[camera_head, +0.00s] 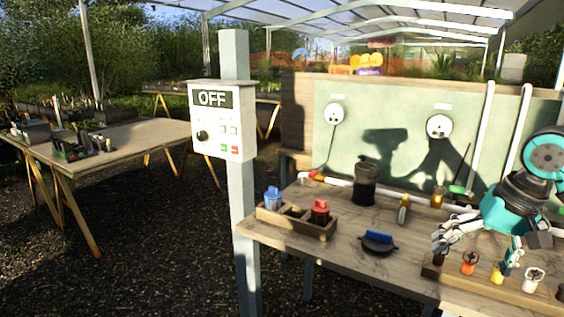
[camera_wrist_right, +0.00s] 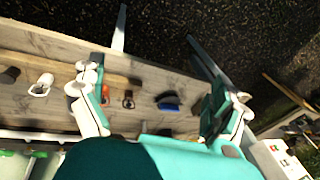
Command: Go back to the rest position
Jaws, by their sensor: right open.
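My right gripper (camera_head: 480,247) comes in from the right in the head view, above the right part of the wooden workbench (camera_head: 340,238). Its two fingers are spread apart with nothing between them. In the right wrist view the right gripper (camera_wrist_right: 158,105) also shows open, with the bench surface beyond its fingers. It hangs over or near a wooden rack (camera_head: 478,281) with several coloured ring-topped pieces, among them an orange one (camera_head: 469,263) and a white one (camera_head: 533,280). One finger partly overlaps the rack in the picture. My left gripper is not in view.
A dark pan-like item with a blue top (camera_head: 379,241) and a black canister (camera_head: 365,182) stand on the bench. A post carries an OFF panel (camera_head: 217,121).

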